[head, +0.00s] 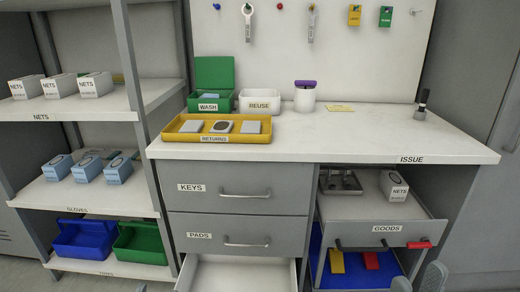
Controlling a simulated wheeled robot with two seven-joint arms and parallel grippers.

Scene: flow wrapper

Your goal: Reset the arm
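My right gripper (418,283) shows at the bottom edge, right of centre. Only its two grey rounded fingertips are in view, apart, with nothing visible between them. It is in front of and below the pulled-out GOODS drawer (388,228), and no contact shows. The rest of my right arm is out of frame. My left gripper is not in view.
The GOODS drawer holds a NETS box (394,187) and a metal rack (339,182). A white drawer (238,274) below PADS stands open. The counter (350,140) holds a yellow RETURNS tray (180,137). Shelves with boxes and bins (140,243) stand left.

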